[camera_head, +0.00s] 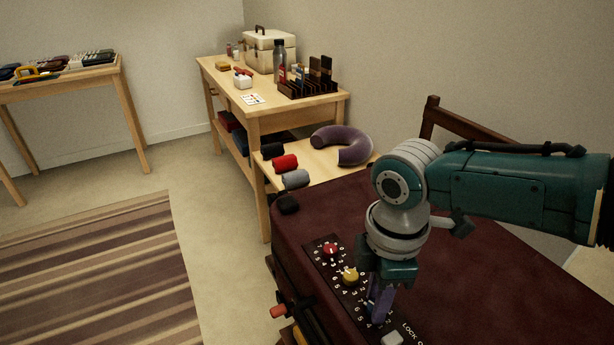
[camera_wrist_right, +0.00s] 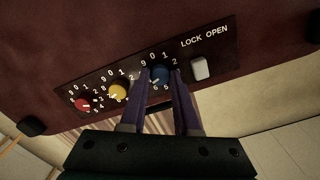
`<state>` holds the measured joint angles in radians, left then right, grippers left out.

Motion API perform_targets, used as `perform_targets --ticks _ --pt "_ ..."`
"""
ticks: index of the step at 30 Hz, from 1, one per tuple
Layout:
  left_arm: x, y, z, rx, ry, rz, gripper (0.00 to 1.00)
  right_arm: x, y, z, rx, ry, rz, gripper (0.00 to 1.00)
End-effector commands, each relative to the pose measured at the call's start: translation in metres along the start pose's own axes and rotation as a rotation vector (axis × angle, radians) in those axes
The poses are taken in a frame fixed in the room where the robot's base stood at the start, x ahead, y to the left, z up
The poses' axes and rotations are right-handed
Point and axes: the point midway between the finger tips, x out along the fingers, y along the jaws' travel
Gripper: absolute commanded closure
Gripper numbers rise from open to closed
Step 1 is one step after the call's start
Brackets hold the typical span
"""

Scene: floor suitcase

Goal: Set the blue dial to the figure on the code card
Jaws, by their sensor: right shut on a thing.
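The maroon suitcase (camera_head: 480,290) has a black panel with a red dial (camera_head: 330,250), a yellow dial (camera_head: 349,275) and a blue dial. My right gripper (camera_head: 377,318) points down at the panel, its purple fingers shut on the blue dial (camera_wrist_right: 160,75), one on each side. In the head view the gripper largely hides the blue dial, and I cannot read its setting. The code card (camera_head: 253,99) looks like the small white card on the wooden bench; its figures are too small to read. My left gripper is not in view.
A pale lock switch (camera_wrist_right: 200,68) sits beside the blue dial, under LOCK OPEN lettering. The wooden bench (camera_head: 225,80) holds a cream case (camera_head: 270,52), a bottle and a dark rack. A purple neck pillow (camera_head: 342,146) and rolled cloths lie beyond the suitcase. The striped rug is clear.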

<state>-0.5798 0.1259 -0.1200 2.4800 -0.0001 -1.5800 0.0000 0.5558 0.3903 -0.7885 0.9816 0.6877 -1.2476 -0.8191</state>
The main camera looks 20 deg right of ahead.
Motion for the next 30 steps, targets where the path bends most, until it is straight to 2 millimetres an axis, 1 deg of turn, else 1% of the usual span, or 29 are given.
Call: perform_targets --ticks 8,9,15,17,25,28,30 --pt "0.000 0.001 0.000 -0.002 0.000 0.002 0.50 -0.001 0.000 -0.001 0.000 0.001 0.000 1.00" --pt "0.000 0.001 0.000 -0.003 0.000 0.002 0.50 -0.001 0.000 -0.001 0.000 0.001 0.000 0.68" --pt "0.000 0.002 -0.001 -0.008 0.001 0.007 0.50 0.000 0.000 0.000 0.001 0.001 0.000 0.45" --pt "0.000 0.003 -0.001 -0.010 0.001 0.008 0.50 0.000 0.000 0.000 0.001 0.001 0.000 0.40" --pt "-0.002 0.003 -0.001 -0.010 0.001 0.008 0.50 -0.003 0.000 0.000 0.001 0.001 0.000 0.40" --pt "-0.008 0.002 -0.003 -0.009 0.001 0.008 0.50 -0.014 0.000 0.000 0.001 0.001 0.001 0.40" --pt "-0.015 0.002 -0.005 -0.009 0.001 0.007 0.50 -0.028 0.001 0.000 -0.001 0.001 0.002 0.40"
